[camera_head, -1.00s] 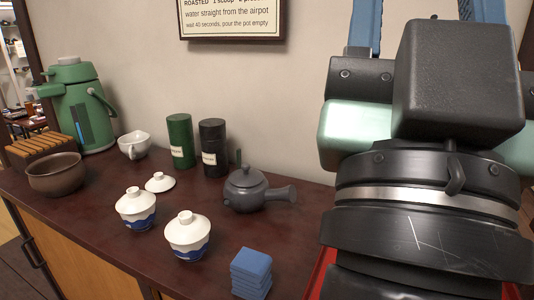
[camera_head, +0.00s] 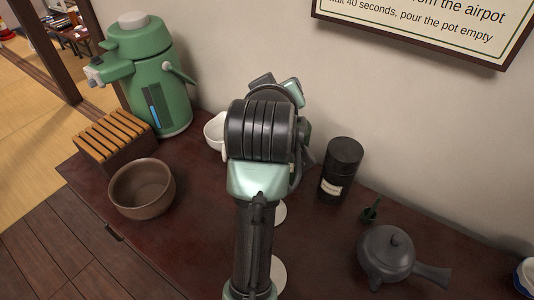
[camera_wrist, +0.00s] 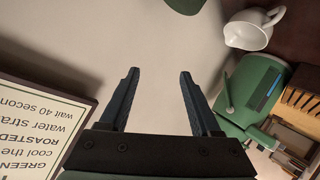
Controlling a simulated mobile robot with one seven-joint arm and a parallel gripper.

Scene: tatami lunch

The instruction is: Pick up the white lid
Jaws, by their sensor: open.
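My gripper (camera_wrist: 159,72) is open and empty in the wrist view, its two dark fingers apart in front of the pale wall. In the head view my arm stands mid-picture over the counter and hides the fingertips. Two white rounded edges show at its right side, an upper one (camera_head: 281,212) and a lower one (camera_head: 278,276). Each is mostly hidden; I cannot tell which is the loose white lid and which belongs to a lidded cup. The wrist view shows no lid.
A brown bowl (camera_head: 142,188), slatted wooden box (camera_head: 115,138), green airpot (camera_head: 158,85) and white pitcher (camera_head: 213,130) stand left. A black canister (camera_head: 341,170), small green object (camera_head: 371,210) and dark teapot (camera_head: 387,256) stand right. A sign (camera_head: 425,25) hangs on the wall.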

